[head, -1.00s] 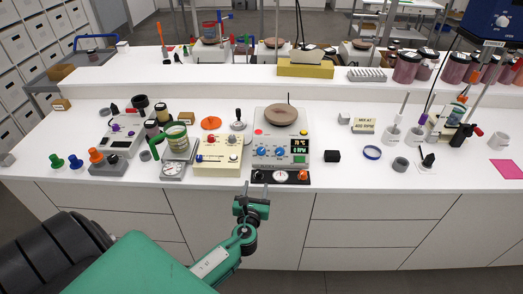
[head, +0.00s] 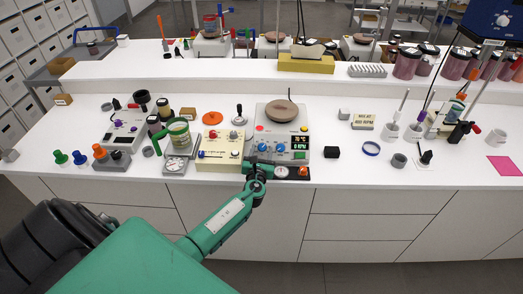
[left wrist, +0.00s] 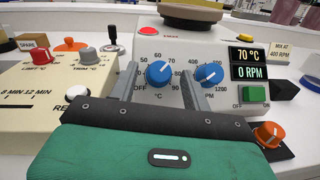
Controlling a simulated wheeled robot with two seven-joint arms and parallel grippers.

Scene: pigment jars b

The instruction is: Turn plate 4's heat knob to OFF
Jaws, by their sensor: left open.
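The hot plate (head: 301,134) stands at the front of the bench with a round brown piece (head: 283,111) on top. Its front has two blue knobs; no plate number is readable. The left one is the heat knob (left wrist: 159,73), with OFF at its lower left and °C below. Its white mark seems to point up and right. The display (left wrist: 248,63) reads 70 °C and 0 RPM. My left gripper (head: 258,162) is open in front of the panel. In the left wrist view its fingers (left wrist: 158,82) stand either side of the heat knob; contact is unclear.
The right blue knob (left wrist: 209,74) is close beside the right finger. A green button (left wrist: 254,94) and an orange knob (left wrist: 268,134) lie further right. A cream timer box (head: 219,150) stands close on the left. A black block (head: 332,152) stands to the right.

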